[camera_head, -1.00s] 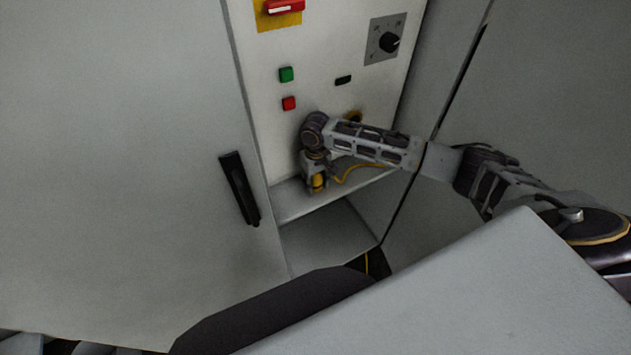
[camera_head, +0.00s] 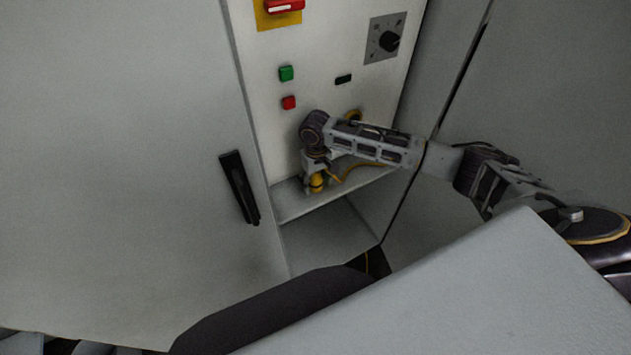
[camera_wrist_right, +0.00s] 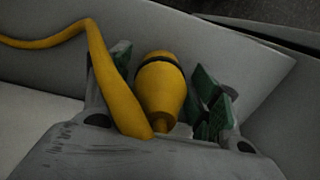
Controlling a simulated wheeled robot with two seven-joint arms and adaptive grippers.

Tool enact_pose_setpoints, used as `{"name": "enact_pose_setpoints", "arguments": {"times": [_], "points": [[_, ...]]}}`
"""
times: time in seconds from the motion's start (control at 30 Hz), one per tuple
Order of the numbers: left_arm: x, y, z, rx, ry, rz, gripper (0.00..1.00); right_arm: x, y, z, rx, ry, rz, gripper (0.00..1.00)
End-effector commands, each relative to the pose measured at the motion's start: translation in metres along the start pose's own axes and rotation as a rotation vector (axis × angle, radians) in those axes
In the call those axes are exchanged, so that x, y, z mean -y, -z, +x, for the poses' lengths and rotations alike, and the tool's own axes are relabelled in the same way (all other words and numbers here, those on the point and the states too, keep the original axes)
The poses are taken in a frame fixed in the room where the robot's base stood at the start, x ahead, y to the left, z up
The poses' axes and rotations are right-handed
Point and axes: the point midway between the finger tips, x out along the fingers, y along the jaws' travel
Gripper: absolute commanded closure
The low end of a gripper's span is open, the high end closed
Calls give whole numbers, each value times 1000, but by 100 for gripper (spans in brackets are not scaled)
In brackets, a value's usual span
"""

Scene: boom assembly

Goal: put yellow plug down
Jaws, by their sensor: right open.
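The yellow plug (camera_head: 317,183) stands on the shelf (camera_head: 293,205) below the white control panel. In the right wrist view the plug (camera_wrist_right: 160,85) has a dark band and sits between the green-padded fingers. My right gripper (camera_wrist_right: 160,88) is open around it, with gaps between the plug and both fingers. In the head view this gripper (camera_head: 316,180) points down at the shelf and partly hides the plug. A yellow cable (camera_head: 350,172) leads off to the right there; in the wrist view the cable (camera_wrist_right: 105,75) passes by the left finger. My left gripper is not in view.
The panel carries a green button (camera_head: 286,73), a red button (camera_head: 288,102), a red switch (camera_head: 283,6) and a black rotary knob (camera_head: 389,41). A yellow socket (camera_head: 353,116) is partly behind my arm. A cabinet door with a black handle (camera_head: 239,188) stands at the left.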

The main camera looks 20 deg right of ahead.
Motion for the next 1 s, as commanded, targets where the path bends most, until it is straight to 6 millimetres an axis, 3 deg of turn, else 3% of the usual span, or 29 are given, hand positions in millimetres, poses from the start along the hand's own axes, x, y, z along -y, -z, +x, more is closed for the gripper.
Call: {"name": "enact_pose_setpoints", "arguments": {"times": [0.27, 0.7, 1.0], "points": [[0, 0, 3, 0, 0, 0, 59, 0, 1, -29, -4, 0, 0, 38], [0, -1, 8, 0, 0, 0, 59, 0, 1, -93, -3, 1, -1, 38], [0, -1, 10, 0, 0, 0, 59, 0, 0, -116, -1, 0, 0, 38]]}}
